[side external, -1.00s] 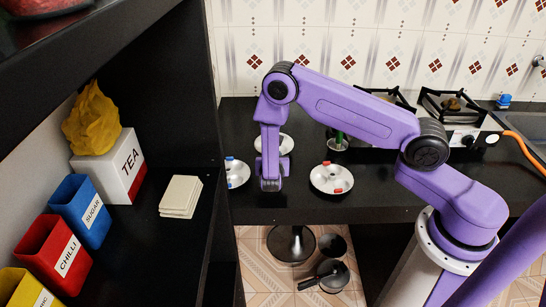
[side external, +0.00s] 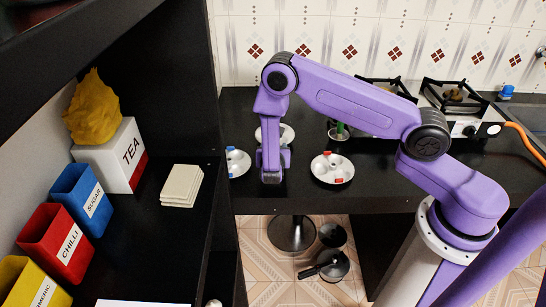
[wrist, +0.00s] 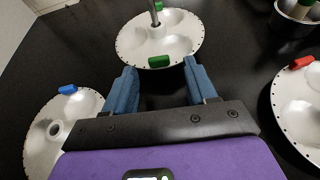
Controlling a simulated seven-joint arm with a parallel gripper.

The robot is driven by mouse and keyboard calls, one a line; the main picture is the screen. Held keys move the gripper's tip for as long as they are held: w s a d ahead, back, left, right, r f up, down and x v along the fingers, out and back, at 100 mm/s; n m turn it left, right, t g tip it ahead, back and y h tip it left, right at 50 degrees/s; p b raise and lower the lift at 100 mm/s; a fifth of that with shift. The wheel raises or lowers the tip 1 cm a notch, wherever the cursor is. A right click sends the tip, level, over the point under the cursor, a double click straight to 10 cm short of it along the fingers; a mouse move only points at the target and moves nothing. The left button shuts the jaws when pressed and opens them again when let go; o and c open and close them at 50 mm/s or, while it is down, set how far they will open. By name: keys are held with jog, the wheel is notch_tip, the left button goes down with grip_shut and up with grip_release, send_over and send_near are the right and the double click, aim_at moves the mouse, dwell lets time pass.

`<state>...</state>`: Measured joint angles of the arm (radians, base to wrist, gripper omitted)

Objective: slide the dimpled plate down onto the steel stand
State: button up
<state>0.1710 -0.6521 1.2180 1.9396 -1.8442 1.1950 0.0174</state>
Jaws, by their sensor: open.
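A white dimpled plate with green tabs (wrist: 187,40) lies ahead of my gripper (wrist: 160,78) in the wrist view. The steel stand's thin rod (wrist: 154,11) rises at this plate's centre; the rest of the stand is hidden or out of frame. I cannot tell how far down the plate sits. In the side view, my gripper (side external: 271,178) points down in front of this plate (side external: 288,134) and partly hides it. My gripper's blue fingers are apart and nothing shows between them. The near green tab lies just beyond the fingertips; contact is unclear.
A blue-tabbed dimpled plate (wrist: 40,133) lies left and a red-tabbed one (wrist: 291,92) right on the black counter (side external: 400,190). A pot (side external: 339,133) holding a green-topped item stands behind the red-tabbed plate. A gas stove (side external: 455,96) is farther right; a shelf with labelled containers is left.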

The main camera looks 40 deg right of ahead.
jog(key=v, duration=1.6)
jog(key=shift+s+a, duration=0.25)
jog(key=shift+r, duration=0.1)
jog(key=s+d+r+m+g+y, duration=0.1)
jog(key=s+d+r+m+g, duration=0.35)
jog(key=s+r+m, duration=0.3)
jog(key=s+r+m+g+y, duration=0.2)
jog(key=s+r+m+y, duration=0.1)
jog(key=s, duration=0.6)
jog(key=s+r+m+g+y, duration=0.2)
jog(key=s+r+y, duration=0.3)
jog(key=s, duration=0.4)
jog(key=shift+s+m+y, duration=0.2)
jog(key=shift+m+y, duration=0.5)
jog(key=shift+m, duration=0.05)
